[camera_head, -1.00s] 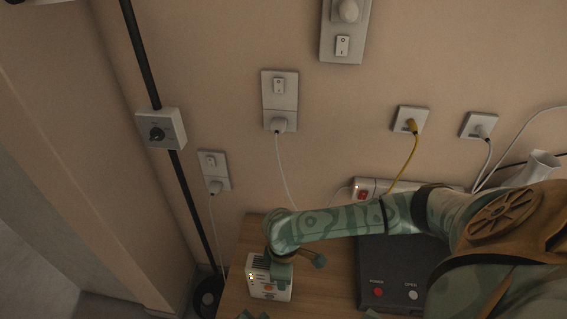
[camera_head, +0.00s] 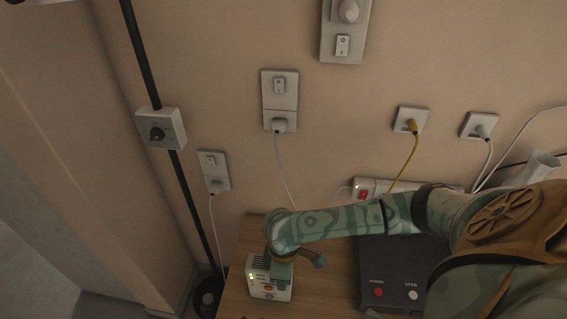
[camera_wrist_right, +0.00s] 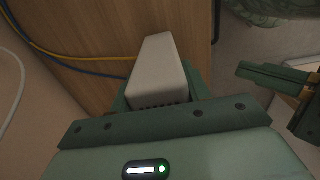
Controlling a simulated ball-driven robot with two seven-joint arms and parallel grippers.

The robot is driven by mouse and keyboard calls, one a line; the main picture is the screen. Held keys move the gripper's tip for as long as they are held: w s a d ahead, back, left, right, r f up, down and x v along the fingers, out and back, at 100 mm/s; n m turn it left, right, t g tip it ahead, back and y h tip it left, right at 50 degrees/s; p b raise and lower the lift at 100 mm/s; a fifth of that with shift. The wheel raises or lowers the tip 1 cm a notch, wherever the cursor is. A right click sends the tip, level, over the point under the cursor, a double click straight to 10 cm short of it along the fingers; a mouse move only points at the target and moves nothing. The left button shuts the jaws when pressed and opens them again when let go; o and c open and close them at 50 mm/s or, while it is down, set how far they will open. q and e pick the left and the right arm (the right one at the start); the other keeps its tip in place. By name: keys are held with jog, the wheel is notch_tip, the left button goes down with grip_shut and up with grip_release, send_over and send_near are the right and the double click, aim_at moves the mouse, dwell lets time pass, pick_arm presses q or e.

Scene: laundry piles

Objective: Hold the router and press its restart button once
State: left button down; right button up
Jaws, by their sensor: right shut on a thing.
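The router is a small white box (camera_head: 256,290) on the wooden desk in the head view, with lit yellow lights and an orange-red mark on its front. My right gripper (camera_head: 281,270) comes down over its top from the right and is shut on it. In the right wrist view the white box (camera_wrist_right: 158,65) sits between the fingers, its vent slots near the palm. My left gripper (camera_wrist_right: 240,76) shows at the right of that view, apart from the router; whether its fingers are shut is unclear. It is not clearly seen in the head view.
A dark box (camera_head: 390,270) with a red POWER and a white OPEN button stands right of the router. A power strip (camera_head: 362,191) with a red switch lies behind. Wall sockets (camera_head: 280,100) with cables are at the back. Desk (camera_head: 325,285) between router and dark box is clear.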

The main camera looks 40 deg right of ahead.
jog(key=o, duration=1.2)
jog(key=shift+o, duration=0.2)
notch_tip(320, 180, up, 12)
jog(key=shift+f, duration=0.1)
